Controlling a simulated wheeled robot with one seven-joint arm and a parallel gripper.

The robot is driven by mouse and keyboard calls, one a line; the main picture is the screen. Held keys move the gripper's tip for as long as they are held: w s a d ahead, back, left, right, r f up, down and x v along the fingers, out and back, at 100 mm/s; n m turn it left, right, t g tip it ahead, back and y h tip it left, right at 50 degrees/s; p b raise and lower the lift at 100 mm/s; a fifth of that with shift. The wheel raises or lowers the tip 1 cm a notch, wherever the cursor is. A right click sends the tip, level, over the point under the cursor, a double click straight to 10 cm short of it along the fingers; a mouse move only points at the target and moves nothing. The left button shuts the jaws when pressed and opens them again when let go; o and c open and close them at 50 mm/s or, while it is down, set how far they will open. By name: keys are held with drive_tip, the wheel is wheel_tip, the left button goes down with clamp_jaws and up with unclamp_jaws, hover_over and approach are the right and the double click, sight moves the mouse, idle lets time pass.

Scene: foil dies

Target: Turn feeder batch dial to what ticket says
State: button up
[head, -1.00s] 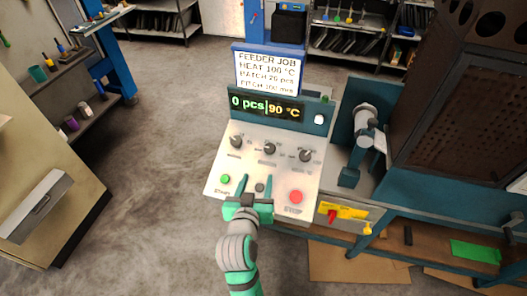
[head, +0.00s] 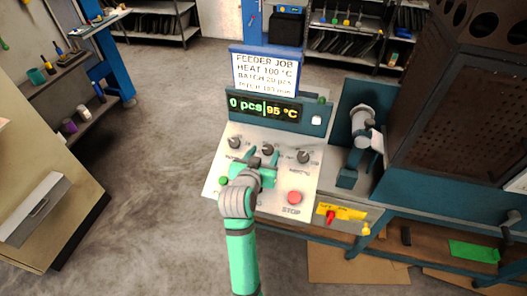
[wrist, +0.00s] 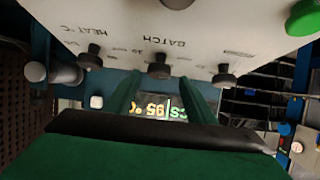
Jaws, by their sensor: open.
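The ticket (head: 266,72) reads FEEDER JOB, HEAT 100 °C, BATCH 20 pcs; its pitch line is partly illegible. The display (head: 264,107) below reads 0 pcs and 95 °C. The black batch dial (head: 267,149) is the middle of three on the pale panel (head: 275,205); it also shows in the wrist view (wrist: 160,68), where the labels are upside down. My gripper (head: 263,155) is open and empty, its fingertips close to the batch dial, one to each side. Whether they touch it I cannot tell.
The heat dial (head: 303,157) sits right of the batch dial, another dial (head: 234,143) left. A red STOP button (head: 295,198) and a green button (head: 223,181) are lower on the panel. A grey clamp-like device (head: 361,130) stands at right.

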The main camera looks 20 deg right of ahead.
sight(268, 152)
drive_tip(key=shift+x, duration=1.4)
drive_tip(key=shift+d, duration=0.1)
